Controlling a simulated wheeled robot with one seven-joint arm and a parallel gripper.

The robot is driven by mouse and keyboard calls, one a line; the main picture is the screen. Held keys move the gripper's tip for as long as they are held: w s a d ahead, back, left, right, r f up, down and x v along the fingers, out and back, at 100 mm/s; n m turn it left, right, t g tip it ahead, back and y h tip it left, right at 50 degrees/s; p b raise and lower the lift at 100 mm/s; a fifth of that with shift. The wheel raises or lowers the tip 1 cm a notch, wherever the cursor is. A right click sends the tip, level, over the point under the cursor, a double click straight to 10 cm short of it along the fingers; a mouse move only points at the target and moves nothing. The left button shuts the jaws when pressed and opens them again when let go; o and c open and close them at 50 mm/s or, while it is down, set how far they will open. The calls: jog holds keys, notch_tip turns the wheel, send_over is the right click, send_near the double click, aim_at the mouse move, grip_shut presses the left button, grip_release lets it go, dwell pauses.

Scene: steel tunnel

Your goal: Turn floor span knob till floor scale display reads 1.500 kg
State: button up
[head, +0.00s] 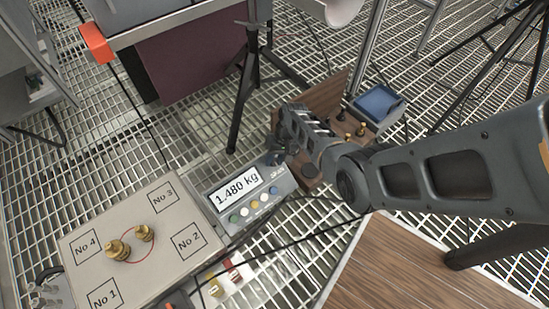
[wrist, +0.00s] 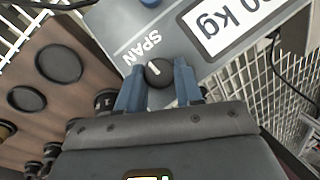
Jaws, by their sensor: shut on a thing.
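The floor scale display (head: 236,196) reads 1.480 kg in the head view, and part of its readout (wrist: 225,22) shows in the wrist view. The span knob (wrist: 158,72) is round and black with a white pointer line, beside the label SPAN. My gripper (wrist: 160,84) has its two blue fingers on either side of the knob and is shut on it. In the head view my gripper (head: 285,143) reaches to the display's right end and hides the knob. The scale platform (head: 75,250) carries two brass weights (head: 130,242) near its middle.
A wooden weight block (wrist: 62,98) with round holes and dark weights lies close beside my gripper. A blue tray (head: 377,103) stands behind it. Black cables cross the grating in front of the display. A wooden surface (head: 420,270) is at lower right.

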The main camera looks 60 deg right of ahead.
jog(key=shift+m, duration=0.3)
dwell(0.4)
jog(key=o, duration=1)
jog(key=shift+o, duration=0.2)
jog(key=p+v, duration=0.4)
jog(key=v, duration=0.3)
jog(key=shift+s+d+r, duration=0.2)
jog(key=shift+r, duration=0.1)
